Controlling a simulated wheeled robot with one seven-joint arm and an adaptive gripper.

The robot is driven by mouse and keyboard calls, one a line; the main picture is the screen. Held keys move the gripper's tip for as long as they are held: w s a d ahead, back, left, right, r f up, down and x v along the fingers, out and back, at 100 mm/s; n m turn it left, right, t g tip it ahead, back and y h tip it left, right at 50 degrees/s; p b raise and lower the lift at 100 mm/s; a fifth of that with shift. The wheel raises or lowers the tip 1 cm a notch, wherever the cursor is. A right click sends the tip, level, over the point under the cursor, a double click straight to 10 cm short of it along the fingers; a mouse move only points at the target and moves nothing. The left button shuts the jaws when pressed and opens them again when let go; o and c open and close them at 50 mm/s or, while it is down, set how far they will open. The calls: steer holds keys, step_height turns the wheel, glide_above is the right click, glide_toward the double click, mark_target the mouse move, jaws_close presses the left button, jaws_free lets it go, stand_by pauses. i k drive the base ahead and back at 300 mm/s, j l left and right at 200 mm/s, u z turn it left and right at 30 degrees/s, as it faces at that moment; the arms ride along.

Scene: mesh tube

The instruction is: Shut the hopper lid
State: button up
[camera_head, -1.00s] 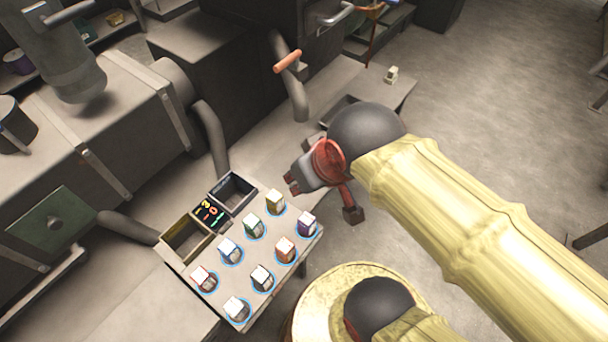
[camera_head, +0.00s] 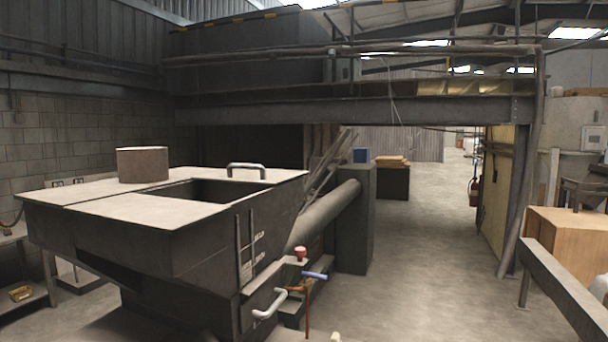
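The hopper (camera_head: 190,240) is a large dark metal bin at the left with a pale flat top. A dark rectangular opening (camera_head: 205,191) shows in the top, so the hopper is open there. A pale metal bar handle (camera_head: 246,167) stands at the far edge of this opening. I cannot clearly tell the lid panel from the rest of the pale top (camera_head: 110,206). My gripper and arm are not in view, so its state does not show.
A short brown cylinder (camera_head: 142,164) stands on the hopper top. A slanting pipe (camera_head: 322,217), a red knob (camera_head: 300,253) and a lower pale handle (camera_head: 270,305) are at the hopper's right. The floor (camera_head: 425,240) right of it is open, bounded by a slanted metal beam (camera_head: 565,281).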

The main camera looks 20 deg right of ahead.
mark_target(253, 174)
steer(key=i+l, duration=0.25)
steer(key=l, duration=0.2)
steer(key=i+l+z, duration=0.1)
steer(key=i+l, duration=0.2)
steer(key=l, duration=0.15)
steer(key=i+l, duration=0.25)
steer(key=l, duration=0.2)
